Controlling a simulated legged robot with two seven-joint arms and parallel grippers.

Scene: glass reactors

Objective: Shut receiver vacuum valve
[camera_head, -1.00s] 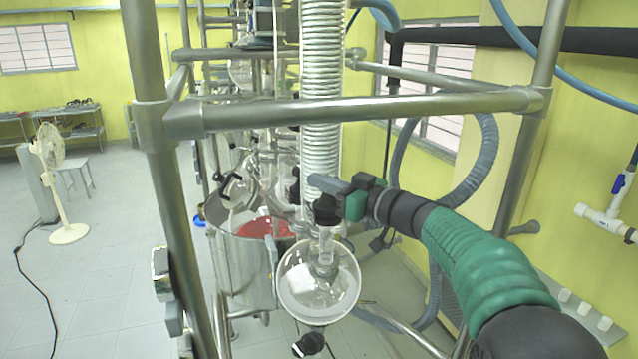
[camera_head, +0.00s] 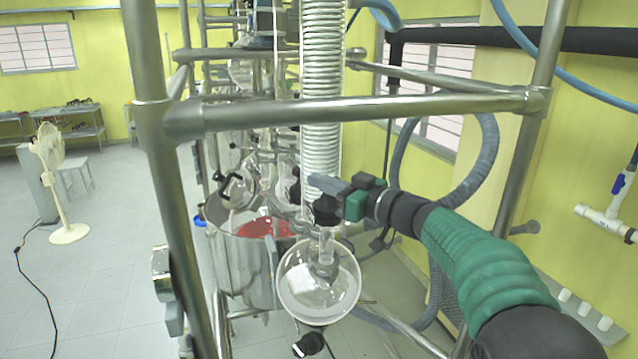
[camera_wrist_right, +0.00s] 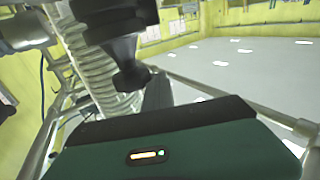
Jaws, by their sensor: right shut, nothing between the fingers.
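The glass receiver flask (camera_head: 318,283) hangs below the coiled condenser (camera_head: 321,90), with a black valve at its bottom (camera_head: 310,344). A black valve fitting (camera_head: 326,212) sits at the neck above the flask. My right gripper (camera_head: 318,183) reaches in from the right, its fingers shut and empty, beside the foot of the condenser and close to that fitting. In the right wrist view a black valve part with a tapered handle (camera_wrist_right: 128,68) stands just beyond the gripper body, beside a finger (camera_wrist_right: 157,92). Whether they touch I cannot tell. My left gripper does not show.
A metal frame bar (camera_head: 360,107) crosses in front of the condenser, with uprights at left (camera_head: 160,150) and right (camera_head: 530,130). A steel vessel (camera_head: 240,262) stands left of the flask. A grey hose (camera_head: 478,165) loops behind my arm. Open floor lies at left.

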